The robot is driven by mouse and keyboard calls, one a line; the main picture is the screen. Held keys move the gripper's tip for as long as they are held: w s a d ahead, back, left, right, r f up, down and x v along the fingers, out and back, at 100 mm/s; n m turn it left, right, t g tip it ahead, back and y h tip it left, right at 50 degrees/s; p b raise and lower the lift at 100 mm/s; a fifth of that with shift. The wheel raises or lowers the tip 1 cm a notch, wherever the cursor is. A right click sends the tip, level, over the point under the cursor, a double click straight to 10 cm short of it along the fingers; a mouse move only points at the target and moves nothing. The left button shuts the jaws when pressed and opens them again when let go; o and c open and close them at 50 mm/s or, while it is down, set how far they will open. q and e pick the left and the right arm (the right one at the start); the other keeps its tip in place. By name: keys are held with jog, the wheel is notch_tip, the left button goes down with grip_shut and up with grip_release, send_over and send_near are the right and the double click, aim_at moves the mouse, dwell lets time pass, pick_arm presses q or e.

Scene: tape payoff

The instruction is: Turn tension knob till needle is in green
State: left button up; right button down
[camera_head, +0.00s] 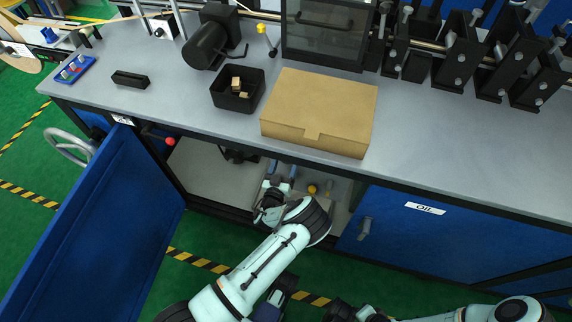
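I cannot make out a tension knob, a needle or a green band for certain. A yellow round part (312,188) and a small red ball-shaped part (170,141) show at the open cabinet under the bench; I cannot tell whether either is the knob. My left gripper (281,170) reaches into the cabinet opening, left of the yellow part. Its two fingertips stand apart with nothing seen between them. My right arm lies low at the bottom right; its gripper (343,312) is dark, cut by the bottom edge, and its fingers are unclear.
A cardboard box (320,108) and a black bin (238,101) stand on the grey bench (180,110) above the opening. A blue door (100,225) hangs open at left. The blue door labelled OIL (460,235) is closed. Rollers and black brackets (460,50) line the back.

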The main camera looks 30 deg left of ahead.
pick_arm(q)
jog(key=shift+w+a, duration=0.15)
jog(key=shift+w, duration=0.55)
pick_arm(e)
jog(key=shift+w+d+f, duration=0.15)
jog(key=shift+w, duration=0.2)
pick_arm(q)
jog(key=c, duration=1.1)
jog(key=shift+o, duration=0.2)
jog(key=shift+m, duration=0.3)
jog(key=m, duration=0.8)
jog(key=shift+s+a, duration=0.1)
jog(key=shift+a, duration=0.05)
pick_arm(e)
jog(key=shift+w+d+f+t, duration=0.1)
jog(key=shift+w+f+t, duration=0.1)
jog(key=shift+w+t, duration=0.1)
